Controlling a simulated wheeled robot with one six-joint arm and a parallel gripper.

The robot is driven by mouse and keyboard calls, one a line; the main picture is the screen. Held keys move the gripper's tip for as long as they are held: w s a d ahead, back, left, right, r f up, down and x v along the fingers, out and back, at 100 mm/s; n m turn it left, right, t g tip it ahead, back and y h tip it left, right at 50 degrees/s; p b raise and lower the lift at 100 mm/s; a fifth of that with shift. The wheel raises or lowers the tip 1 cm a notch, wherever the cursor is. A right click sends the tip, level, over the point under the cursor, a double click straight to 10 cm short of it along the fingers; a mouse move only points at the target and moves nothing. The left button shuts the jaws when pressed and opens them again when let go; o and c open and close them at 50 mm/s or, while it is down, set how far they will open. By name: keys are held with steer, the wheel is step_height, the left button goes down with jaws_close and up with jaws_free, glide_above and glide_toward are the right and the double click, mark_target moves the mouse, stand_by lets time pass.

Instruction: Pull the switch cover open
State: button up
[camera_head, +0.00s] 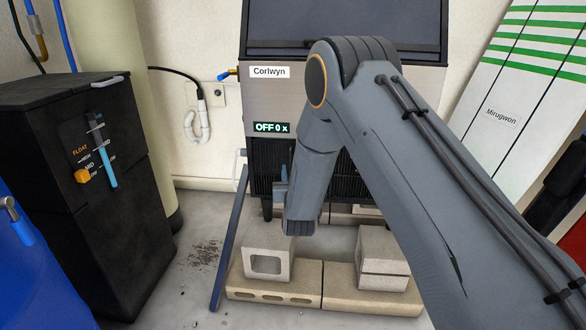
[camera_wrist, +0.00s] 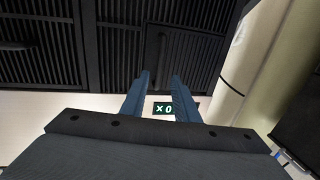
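The ice maker (camera_head: 268,100) stands against the wall with a "Corlwyn" label and a green display (camera_head: 271,127) reading "OFF 0 x". Its lower front is a black slatted grille (camera_head: 265,160). In the wrist view, a dark panel (camera_wrist: 185,58) set in the grille has a thin upright handle-like strip (camera_wrist: 162,52); it looks shut, and I cannot be sure it is the switch cover. My gripper (camera_wrist: 160,76) is open, its two blue-grey fingers apart and the gap empty. The fingertips appear just short of the strip; contact cannot be told. My arm hides much of the grille in the head view.
Concrete blocks (camera_head: 268,262) stand on the floor below the ice maker. A thin dark-blue panel (camera_head: 229,240) stands upright left of them. A black cabinet (camera_head: 70,190) is at the left, and a striped white board (camera_head: 510,90) leans at the right.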

mark_target(290, 162)
steer(key=shift+w+a+b, duration=0.2)
steer(key=shift+w+b, duration=0.1)
steer(key=shift+w, duration=1)
steer(key=shift+w+a+b, duration=0.2)
steer(key=shift+w+b, duration=0.05)
steer(key=shift+w, duration=1.05)
